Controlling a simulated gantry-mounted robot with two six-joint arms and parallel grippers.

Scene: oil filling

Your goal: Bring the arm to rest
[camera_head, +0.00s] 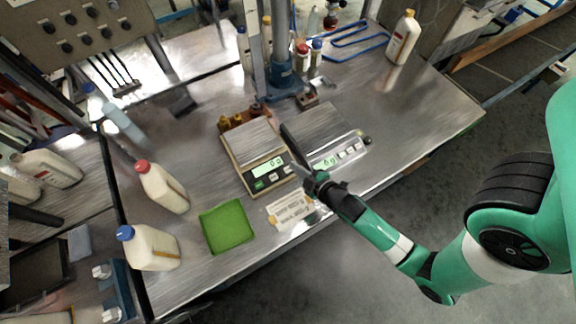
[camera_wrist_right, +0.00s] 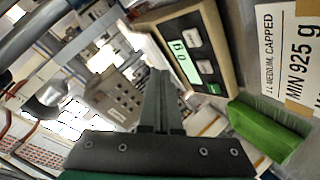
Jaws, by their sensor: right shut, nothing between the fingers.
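My right gripper (camera_head: 296,151) is above the metal table, in front of two scales. Its arm comes in from the right in the head view. Its fingers are shut and empty; in the right wrist view the two fingers (camera_wrist_right: 161,100) lie together. The left scale (camera_head: 262,182) reads 0 g and stands just left of the fingers; it also shows in the right wrist view (camera_wrist_right: 221,40). The right scale (camera_head: 350,146) is partly hidden behind the gripper. My left gripper is not in either view.
A printed label card (camera_head: 290,208) lies by the front edge. Another bottle (camera_head: 403,38) stands at the back right. The table's right side is clear.

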